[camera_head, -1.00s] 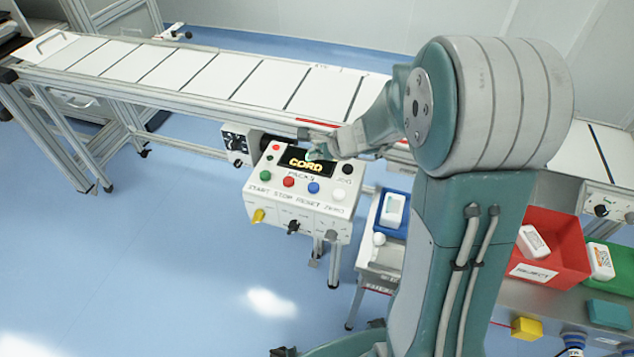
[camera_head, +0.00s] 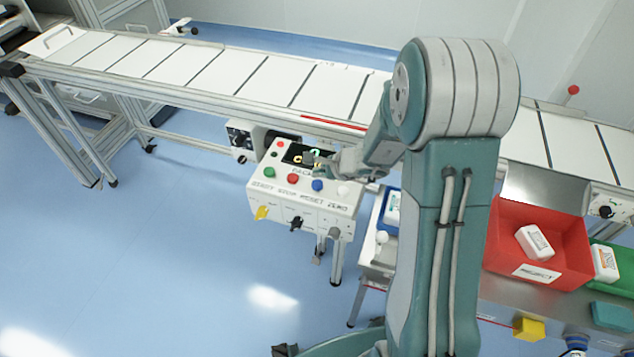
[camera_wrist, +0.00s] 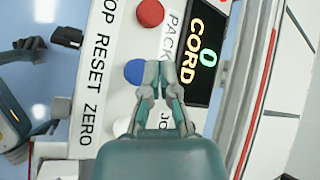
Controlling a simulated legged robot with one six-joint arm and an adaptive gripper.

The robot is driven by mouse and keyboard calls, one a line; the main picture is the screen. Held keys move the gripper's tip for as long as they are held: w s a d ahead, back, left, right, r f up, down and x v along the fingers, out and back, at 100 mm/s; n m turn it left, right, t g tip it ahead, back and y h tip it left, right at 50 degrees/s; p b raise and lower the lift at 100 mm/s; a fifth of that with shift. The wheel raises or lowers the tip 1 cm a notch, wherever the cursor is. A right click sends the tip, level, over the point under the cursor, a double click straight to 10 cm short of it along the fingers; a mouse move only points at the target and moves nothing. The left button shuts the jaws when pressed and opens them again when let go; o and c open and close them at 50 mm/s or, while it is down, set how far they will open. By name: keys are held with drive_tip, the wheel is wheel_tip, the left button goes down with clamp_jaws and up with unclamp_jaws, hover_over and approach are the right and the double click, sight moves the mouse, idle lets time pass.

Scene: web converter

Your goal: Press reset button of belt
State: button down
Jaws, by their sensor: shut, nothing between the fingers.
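The control box (camera_head: 302,207) stands in front of the belt (camera_head: 230,73), with a row of green, red, blue and white buttons. The blue button (camera_head: 317,185) is the one above the word RESET; it also shows in the wrist view (camera_wrist: 133,71), just left of my fingertips. My gripper (camera_head: 312,159) is over the box's top, near the display (camera_head: 290,152). In the wrist view my gripper (camera_wrist: 161,68) is shut and empty, its tips beside the blue button and partly over its edge. I cannot tell whether they touch it. The white button (camera_wrist: 121,127) is partly visible there.
The floor in front of the box is clear.

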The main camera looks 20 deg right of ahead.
sight(315, 181)
drive_tip(key=shift+f, duration=0.6)
drive_tip(key=shift+f, duration=0.15)
idle(0.9)
drive_tip(key=shift+f, duration=0.15)
drive_tip(key=shift+f, duration=0.65)
idle(0.9)
drive_tip(key=shift+r, duration=1.05)
drive_tip(key=shift+r, duration=2.5)
